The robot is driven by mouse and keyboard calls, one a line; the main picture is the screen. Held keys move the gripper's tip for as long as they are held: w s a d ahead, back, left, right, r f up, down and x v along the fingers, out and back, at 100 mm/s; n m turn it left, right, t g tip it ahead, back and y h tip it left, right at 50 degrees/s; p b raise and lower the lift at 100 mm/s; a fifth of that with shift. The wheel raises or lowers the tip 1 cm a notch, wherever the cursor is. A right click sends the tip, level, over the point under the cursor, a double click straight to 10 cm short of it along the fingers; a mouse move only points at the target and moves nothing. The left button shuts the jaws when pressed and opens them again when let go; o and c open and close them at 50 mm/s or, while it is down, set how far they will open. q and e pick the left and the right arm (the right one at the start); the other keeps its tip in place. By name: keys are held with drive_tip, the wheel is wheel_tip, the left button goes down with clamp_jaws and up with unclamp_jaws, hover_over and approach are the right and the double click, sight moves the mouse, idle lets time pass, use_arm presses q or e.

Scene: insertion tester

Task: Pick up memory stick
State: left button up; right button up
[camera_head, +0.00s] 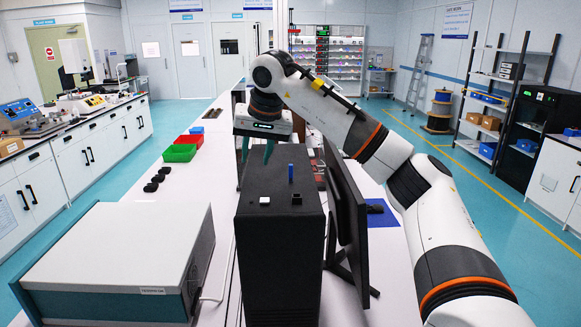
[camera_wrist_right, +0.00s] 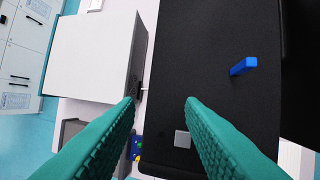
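A small blue stick (camera_head: 290,172), which I take for the memory stick, stands upright on top of the black computer tower (camera_head: 280,240). In the right wrist view the blue stick (camera_wrist_right: 243,66) is to the right of the fingers, near the edge of the tower top (camera_wrist_right: 215,35). My right gripper (camera_head: 256,152) is above the tower's far left part, pointing down. Its teal fingers (camera_wrist_right: 160,102) are apart with nothing between them; the blue stick is outside them. My left gripper is in neither view.
A small light block (camera_head: 264,201) and a small black piece (camera_head: 296,198) sit on the tower top. A monitor (camera_head: 347,220) stands close to the tower's right. A large white box (camera_head: 130,255) is at left. Green (camera_head: 180,153) and red (camera_head: 190,140) bins stand on the bench behind.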

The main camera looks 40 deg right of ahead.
sight(291, 165)
drive_tip(key=s+d+r+g+h, duration=0.1)
drive_tip(key=s+d+r, duration=0.1)
drive_tip(key=d, duration=0.2)
drive_tip(key=s+d+r+h, duration=0.1)
drive_tip(key=s+d+r, duration=0.1)
drive_tip(key=d, duration=0.1)
drive_tip(key=p+x, duration=0.1)
drive_tip(key=x, duration=0.2)
drive_tip(key=p+x, duration=0.1)
drive_tip(key=x, duration=0.1)
drive_tip(key=shift+w+d+f, duration=0.1)
drive_tip(key=shift+w+f, duration=0.2)
drive_tip(key=shift+w, duration=0.05)
drive_tip(key=shift+w+d+f, duration=0.1)
drive_tip(key=shift+d+f, duration=0.05)
drive_tip(key=shift+f, duration=0.15)
drive_tip(key=shift+w+d+f+p, duration=0.15)
drive_tip(key=shift+d+f+p, duration=0.1)
drive_tip(key=shift+f+p, duration=0.3)
drive_tip(key=p+x, duration=0.1)
drive_tip(key=x, duration=0.2)
drive_tip(key=shift+d+f+p, duration=0.15)
drive_tip(key=shift+d+p, duration=0.05)
drive_tip(key=shift+p, duration=0.2)
drive_tip(key=shift+w+d+f, duration=0.15)
drive_tip(key=shift+f, duration=0.2)
clamp_jaws()
